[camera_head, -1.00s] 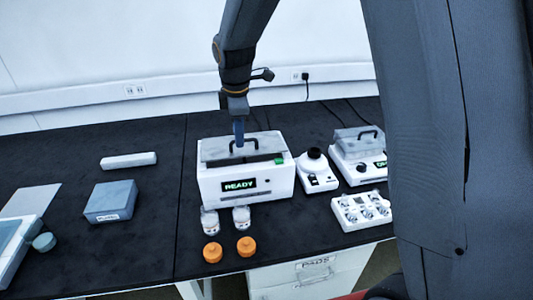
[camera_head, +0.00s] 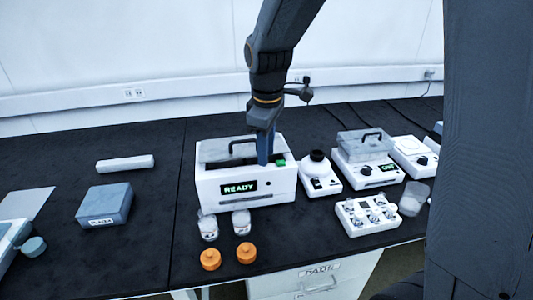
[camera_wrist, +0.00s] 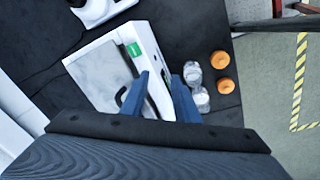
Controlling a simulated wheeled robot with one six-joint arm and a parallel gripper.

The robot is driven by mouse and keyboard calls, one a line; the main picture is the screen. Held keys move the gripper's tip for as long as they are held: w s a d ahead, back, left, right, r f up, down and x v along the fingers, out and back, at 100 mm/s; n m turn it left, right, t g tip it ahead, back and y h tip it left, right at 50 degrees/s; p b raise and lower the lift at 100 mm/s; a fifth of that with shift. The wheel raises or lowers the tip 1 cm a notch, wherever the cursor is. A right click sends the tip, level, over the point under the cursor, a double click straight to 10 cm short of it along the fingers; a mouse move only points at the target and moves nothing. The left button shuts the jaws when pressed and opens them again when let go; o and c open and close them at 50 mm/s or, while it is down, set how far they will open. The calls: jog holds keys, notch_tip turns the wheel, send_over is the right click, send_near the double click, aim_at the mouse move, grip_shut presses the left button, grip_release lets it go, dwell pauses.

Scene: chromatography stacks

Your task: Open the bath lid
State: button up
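The bath (camera_head: 275,187) is a white box with a lit READY display, on the black bench. Its grey translucent lid (camera_head: 214,152) lies on top and looks shut. The lid's black handle (camera_head: 240,143) is an upright loop. My gripper (camera_head: 263,160) points down over the right part of the bath, just right of the handle, hiding part of the lid. There the handle (camera_wrist: 121,95) is left of the left finger, outside the gap.
Two clear jars (camera_head: 241,222) and two orange caps (camera_head: 246,252) stand before the bath. A small white device (camera_head: 320,180), a lidded device (camera_head: 367,160) and a vial rack (camera_head: 367,215) are to the right. A blue-grey box (camera_head: 105,203) is to the left, with bare bench between.

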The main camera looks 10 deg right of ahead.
jog(key=shift+s+d+f, duration=0.1)
jog(key=shift+s, duration=0.05)
jog(key=c, duration=0.6)
jog(key=n, duration=0.2)
jog(key=r+n, duration=0.1)
jog(key=shift+w+a+n+t, duration=0.25)
jog(key=shift+a+n+t, duration=0.1)
jog(key=shift+n+t, duration=0.05)
grip_shut()
jog(key=n+t+p, duration=0.2)
jog(key=n+t, duration=0.1)
jog(key=n, duration=1.7)
send_near(240, 152)
jog(key=shift+n, duration=0.3)
jog(key=b+x, duration=0.1)
jog(key=x, duration=0.4)
